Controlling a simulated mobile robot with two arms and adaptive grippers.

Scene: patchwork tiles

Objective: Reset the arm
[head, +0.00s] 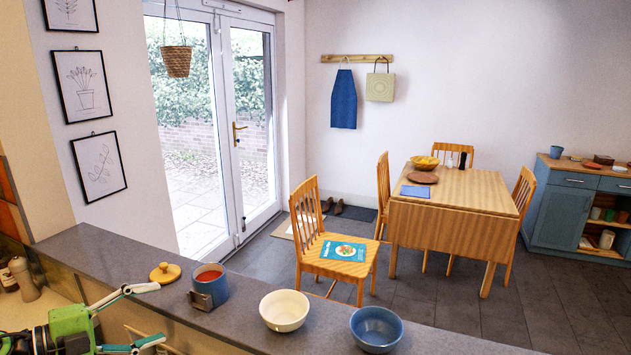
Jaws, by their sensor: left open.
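My left gripper (157,313), green with pale fingers, is at the lower left of the head view. Its two fingers are spread wide, with nothing between them. It is close to the grey counter (240,322), left of a blue pot (208,293) with red contents. The upper finger points towards a round wooden lid (165,273) but looks apart from it. My right gripper is not in view.
A white bowl (284,311) and a blue bowl (376,328) stand on the counter to the right. A pepper mill (24,281) is at the far left. Beyond the counter are a wooden chair (310,222) and a dining table (455,195).

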